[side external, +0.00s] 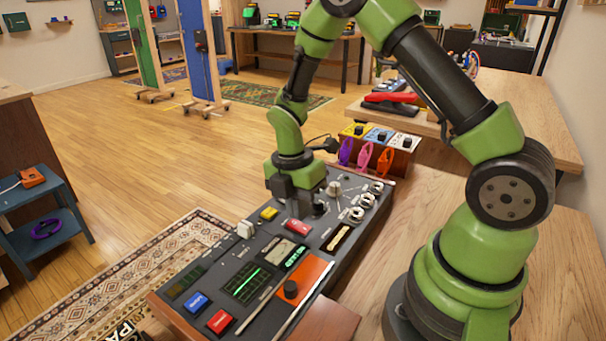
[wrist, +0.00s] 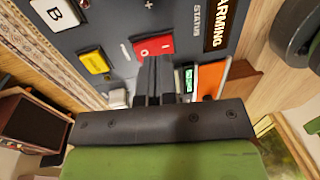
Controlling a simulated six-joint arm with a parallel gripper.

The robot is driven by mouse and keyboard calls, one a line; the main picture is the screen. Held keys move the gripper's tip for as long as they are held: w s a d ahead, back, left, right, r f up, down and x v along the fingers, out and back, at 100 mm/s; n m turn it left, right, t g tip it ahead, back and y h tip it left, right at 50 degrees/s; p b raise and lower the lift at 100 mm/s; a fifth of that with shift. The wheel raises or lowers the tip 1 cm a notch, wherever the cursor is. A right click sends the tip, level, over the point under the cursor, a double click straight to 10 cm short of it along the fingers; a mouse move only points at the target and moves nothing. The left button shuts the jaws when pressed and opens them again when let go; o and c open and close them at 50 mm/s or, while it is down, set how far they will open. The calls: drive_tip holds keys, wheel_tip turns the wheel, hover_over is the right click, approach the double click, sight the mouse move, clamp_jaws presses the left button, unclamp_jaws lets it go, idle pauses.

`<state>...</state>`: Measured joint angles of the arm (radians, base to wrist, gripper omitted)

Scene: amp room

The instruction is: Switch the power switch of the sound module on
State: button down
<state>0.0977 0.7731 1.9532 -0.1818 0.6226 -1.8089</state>
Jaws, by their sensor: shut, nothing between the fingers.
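The sound module (side external: 210,290) is a long dark panel on the wooden bench, covered with knobs, buttons and lit green displays. A red rocker switch with white O and I marks (wrist: 153,46) shows in the wrist view; it appears to be the red switch (side external: 299,227) near the panel's middle in the side view. My gripper (side external: 313,210) points down over the panel, fingers shut and empty. In the wrist view the fingertips (wrist: 154,62) overlap the lower edge of the red rocker. I cannot tell whether they touch it. Its tilt is unclear.
A yellow button (side external: 268,213) and a white switch (side external: 245,229) sit left of the red rocker. Chrome-ringed knobs (side external: 356,214) are to the right. Blue (side external: 195,302) and red (side external: 220,321) buttons are at the near end. A box with coloured clips (side external: 386,160) stands behind.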

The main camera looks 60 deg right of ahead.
wheel_tip(320, 180, up, 12)
drive_tip(key=s, duration=0.1)
drive_tip(key=shift+s+r, duration=0.15)
drive_tip(key=shift+s, duration=0.15)
drive_tip(key=shift+r, duration=0.1)
wheel_tip(320, 180, up, 4)
drive_tip(key=r+m+t, duration=0.1)
drive_tip(key=m+t, duration=0.1)
drive_tip(key=m, duration=0.3)
hover_over(306, 229)
drive_tip(key=s+a, duration=0.2)
drive_tip(key=s+a+r+m+t+y, duration=0.1)
drive_tip(key=s+a+r+m+t, duration=0.1)
drive_tip(key=s+m, duration=0.3)
drive_tip(key=s+a+r+m+t+y, duration=0.1)
drive_tip(key=s+r+m+t, duration=0.3)
drive_tip(key=m, duration=0.8)
drive_tip(key=shift+s+a+t, duration=0.3)
drive_tip(key=shift+s+a, duration=0.1)
drive_tip(key=shift+s, duration=0.15)
drive_tip(key=shift+w, duration=0.1)
idle(0.7)
